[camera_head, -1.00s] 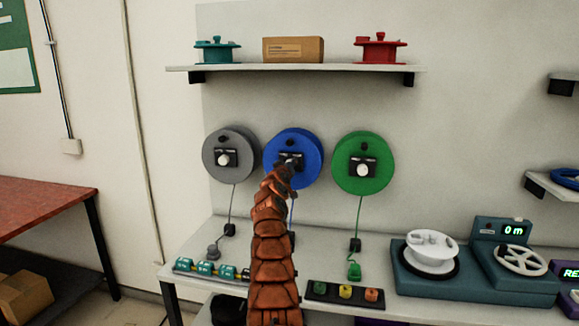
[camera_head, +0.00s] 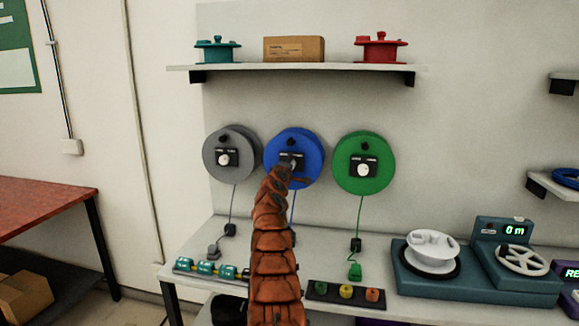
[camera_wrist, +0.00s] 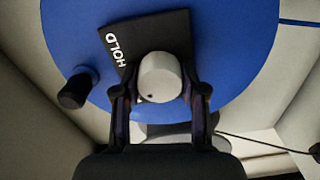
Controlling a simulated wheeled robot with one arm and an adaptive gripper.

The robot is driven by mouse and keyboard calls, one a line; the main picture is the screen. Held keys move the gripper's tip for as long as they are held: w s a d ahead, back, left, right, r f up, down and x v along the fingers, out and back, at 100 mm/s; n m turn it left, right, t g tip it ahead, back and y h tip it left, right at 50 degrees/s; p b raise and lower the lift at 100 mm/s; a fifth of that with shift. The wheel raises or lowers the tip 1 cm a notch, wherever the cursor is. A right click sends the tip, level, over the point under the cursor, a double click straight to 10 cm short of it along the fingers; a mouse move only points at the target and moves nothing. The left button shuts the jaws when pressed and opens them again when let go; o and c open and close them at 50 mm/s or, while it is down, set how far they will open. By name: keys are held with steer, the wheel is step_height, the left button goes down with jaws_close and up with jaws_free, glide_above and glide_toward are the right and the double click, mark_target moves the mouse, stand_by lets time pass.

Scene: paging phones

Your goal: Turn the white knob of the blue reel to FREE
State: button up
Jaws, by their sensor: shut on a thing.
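The blue reel (camera_head: 307,143) hangs on the wall between a grey reel and a green reel. In the wrist view its blue face (camera_wrist: 240,40) fills the top of the picture. Its white knob (camera_wrist: 160,77) sits on a black plate (camera_wrist: 115,45) on which the word HOLD shows; any other wording is hidden. My gripper (camera_wrist: 160,95) has one finger on each side of the white knob and is shut on it. In the head view my gripper (camera_head: 290,165) is at the reel's plate, and my arm hides the knob. A black handle (camera_wrist: 76,88) stands out from the reel's face.
The grey reel (camera_head: 232,140) and green reel (camera_head: 363,145) flank the blue one closely. Below, the bench (camera_head: 330,265) carries coloured connectors and a teal winding machine (camera_head: 430,275). A shelf (camera_head: 300,67) with a box and two spools is above.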

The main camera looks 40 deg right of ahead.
steer(key=shift+n, duration=0.8)
steer(key=o, duration=1.1)
steer(key=shift+o, duration=0.2)
steer(key=shift+a, duration=0.2)
steer(key=shift+a, duration=0.1)
steer(key=v, duration=0.7)
stand_by(0.3)
